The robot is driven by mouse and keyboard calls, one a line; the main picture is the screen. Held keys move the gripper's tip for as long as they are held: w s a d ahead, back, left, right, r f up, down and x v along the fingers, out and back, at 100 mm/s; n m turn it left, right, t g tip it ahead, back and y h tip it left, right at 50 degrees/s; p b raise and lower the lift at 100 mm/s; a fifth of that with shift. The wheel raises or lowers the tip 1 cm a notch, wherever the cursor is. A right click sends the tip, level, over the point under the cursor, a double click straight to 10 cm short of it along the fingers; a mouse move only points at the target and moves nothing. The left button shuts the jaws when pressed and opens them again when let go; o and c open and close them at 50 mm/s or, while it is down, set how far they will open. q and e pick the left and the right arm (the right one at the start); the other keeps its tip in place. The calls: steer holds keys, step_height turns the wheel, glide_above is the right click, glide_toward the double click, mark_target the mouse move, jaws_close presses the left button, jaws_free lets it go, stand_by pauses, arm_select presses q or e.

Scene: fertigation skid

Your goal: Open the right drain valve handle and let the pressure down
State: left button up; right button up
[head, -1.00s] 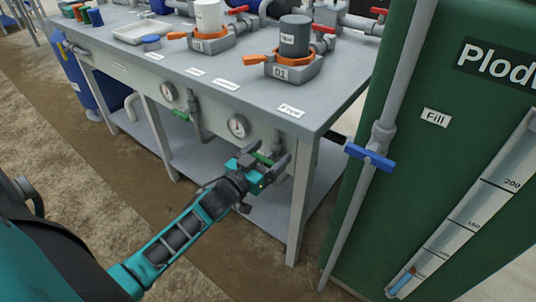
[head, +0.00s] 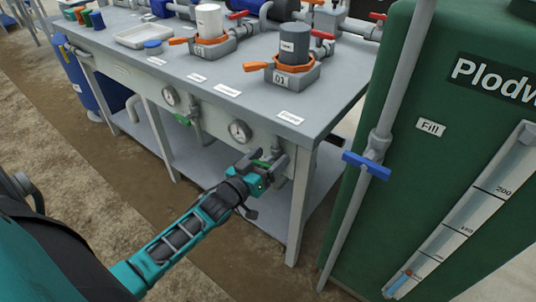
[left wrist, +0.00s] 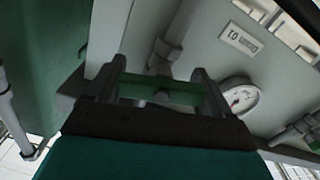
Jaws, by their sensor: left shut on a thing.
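The right drain valve has a green handle (head: 262,163) on a grey pipe under the front of the bench, mostly hidden by my left gripper (head: 266,160). The left wrist view shows the green handle (left wrist: 158,92) lying crosswise between the two fingers of my left gripper (left wrist: 160,82), which is shut on it. The right pressure gauge (head: 239,131) is on the front panel just above and left of the gripper; it also shows in the left wrist view (left wrist: 240,97), its reading too small to tell. My right gripper is not in view.
The left drain valve's green handle (head: 182,119) hangs under the left gauge (head: 170,95). A bench leg (head: 299,205) stands close right of the gripper. The green tank (head: 465,150) and its pipe with a blue valve handle (head: 367,165) are further right. Bare floor lies in front.

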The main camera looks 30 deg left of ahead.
arm_select(q)
steer(key=shift+r+n+p, duration=0.1)
steer(key=shift+n+p, duration=0.45)
steer(key=shift+n, duration=0.45)
steer(key=n+p, duration=0.1)
steer(key=n, duration=0.1)
steer(key=shift+a+n, duration=0.15)
steer(key=shift+n, duration=0.15)
steer(key=n, duration=0.2)
steer(key=shift+f+n+p, duration=0.25)
steer(key=shift+n+p, duration=0.05)
steer(key=shift+n, duration=0.1)
steer(key=n, duration=0.3)
steer(key=shift+a+f+n, duration=0.1)
steer(key=shift+f+n, duration=0.05)
steer(key=shift+n, duration=0.15)
steer(key=shift+f+n+b, duration=0.1)
steer(key=shift+n+b, duration=0.4)
steer(key=shift+n, duration=1.6)
steer(key=o, duration=0.9)
steer(key=shift+s, duration=0.1)
